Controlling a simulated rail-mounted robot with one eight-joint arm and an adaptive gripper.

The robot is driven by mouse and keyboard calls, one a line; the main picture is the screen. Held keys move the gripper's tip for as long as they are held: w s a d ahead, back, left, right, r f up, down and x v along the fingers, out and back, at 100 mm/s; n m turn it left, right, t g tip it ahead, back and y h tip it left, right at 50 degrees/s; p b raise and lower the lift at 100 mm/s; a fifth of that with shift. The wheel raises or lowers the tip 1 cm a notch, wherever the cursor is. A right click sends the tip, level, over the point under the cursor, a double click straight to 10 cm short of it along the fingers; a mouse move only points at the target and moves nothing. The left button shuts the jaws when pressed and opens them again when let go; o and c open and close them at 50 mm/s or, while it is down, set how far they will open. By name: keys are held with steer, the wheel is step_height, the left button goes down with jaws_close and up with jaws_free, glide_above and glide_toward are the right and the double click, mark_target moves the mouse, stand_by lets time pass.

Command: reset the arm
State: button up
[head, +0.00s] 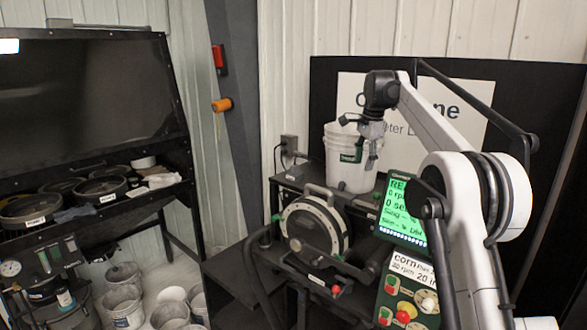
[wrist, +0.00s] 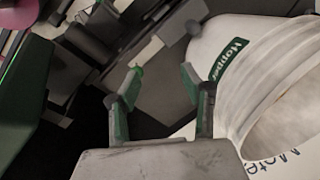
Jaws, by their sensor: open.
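My arm rises from the right of the head view and bends down at its wrist. My gripper (head: 372,163) hangs in front of the right side of the white hopper bucket (head: 345,180), above the bench with the seed meter. In the wrist view my gripper (wrist: 160,75) has its two green-edged fingers spread, with nothing between them. The white bucket (wrist: 222,38) with the green "Hopper" label is to the right of the fingers there. I cannot tell whether the gripper touches the bucket.
The round seed meter (head: 314,235) sits on the bench below the bucket. A green-lit display (head: 404,210) and a control panel with buttons (head: 408,295) stand near my arm. At left, a dark rack (head: 182,185) holds round pans, with several buckets (head: 123,305) on the floor.

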steer(key=s+a+r+n+t, duration=0.1)
steer(key=s+r+n, duration=0.25)
steer(key=s, duration=0.85)
steer(key=s+a+r+n+t, duration=0.1)
steer(key=s+r+n, duration=0.25)
steer(key=s, duration=0.85)
steer(key=s+f+n+t, duration=0.1)
steer(key=s+f+n, duration=0.1)
steer(key=s+f, duration=0.6)
steer(key=s+a+f+n+t, duration=0.1)
steer(key=s+f+n, duration=0.25)
steer(key=s, duration=0.95)
steer(key=s+f+n+t, duration=0.1)
steer(key=s+f+n, duration=0.1)
steer(key=s+f, duration=0.65)
step_height(320, 180, down, 10)
steer(key=s+b, duration=0.2)
steer(key=b, duration=0.9)
steer(key=shift+f+h, duration=0.2)
steer(key=shift+h, duration=0.1)
steer(key=shift+s, duration=0.1)
